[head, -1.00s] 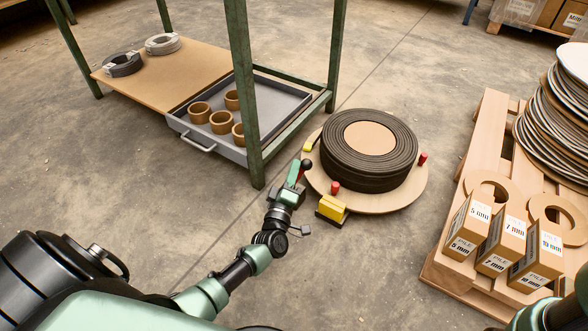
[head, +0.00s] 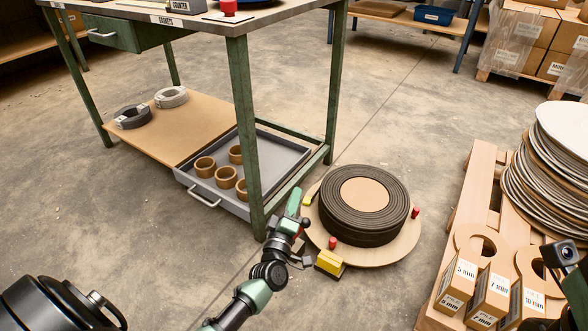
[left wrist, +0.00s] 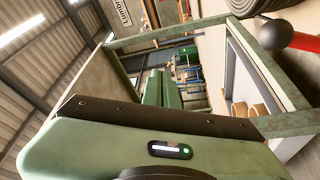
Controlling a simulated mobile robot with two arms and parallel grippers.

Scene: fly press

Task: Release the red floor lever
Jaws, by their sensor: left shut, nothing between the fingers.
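The red floor lever (left wrist: 291,38) is a red rod with a black ball knob, at the right edge of the left wrist view. In the head view, its dark knob (head: 305,223) shows small beside my left gripper, and the rod is largely hidden. My left gripper (head: 294,203) has green fingers that are shut with nothing between them. It is just left of and above the knob in the picture, and appears apart from it. In the left wrist view, the closed fingers (left wrist: 161,90) point away from the lever. My right gripper is out of view.
A round board (head: 385,254) carrying a dark coil stands on the floor, with red posts and a yellow block (head: 330,262) at its edge. A green bench leg (head: 245,140) is close to my left gripper. A pallet (head: 465,210) with boxes stands at right.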

